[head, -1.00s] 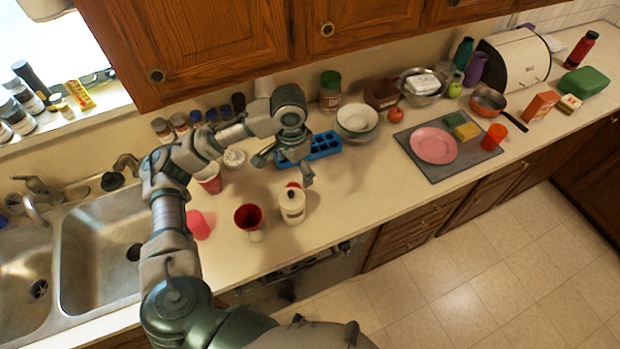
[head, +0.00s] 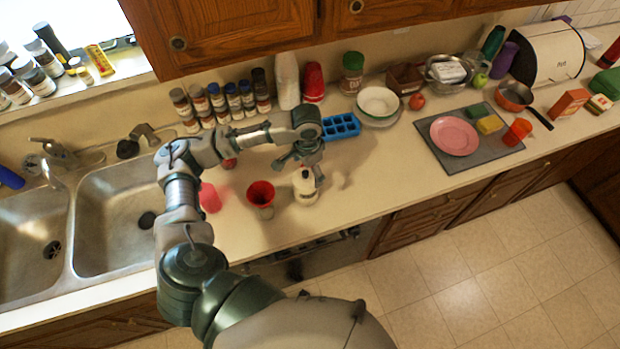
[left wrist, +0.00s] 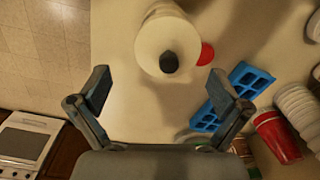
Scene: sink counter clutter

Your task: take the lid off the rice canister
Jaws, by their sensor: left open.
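The rice canister (head: 304,192) is white with a small dark knob on its lid (left wrist: 168,62) and stands upright on the counter near the front edge. I cannot read any label on it. My left gripper (head: 300,172) is open and empty at the canister's top in the head view, with a finger to either side. In the left wrist view the open left gripper (left wrist: 160,80) has its fingers spread wide; the canister lies between and slightly ahead of the fingertips, with no clear contact. My right gripper is out of view.
A red cup (head: 261,194) stands close left of the canister, a pink cup (head: 210,198) farther left. A small red object (left wrist: 207,54) sits beside the canister. A blue ice tray (head: 341,127) lies behind. The counter to the right is clear up to the grey mat (head: 450,166).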

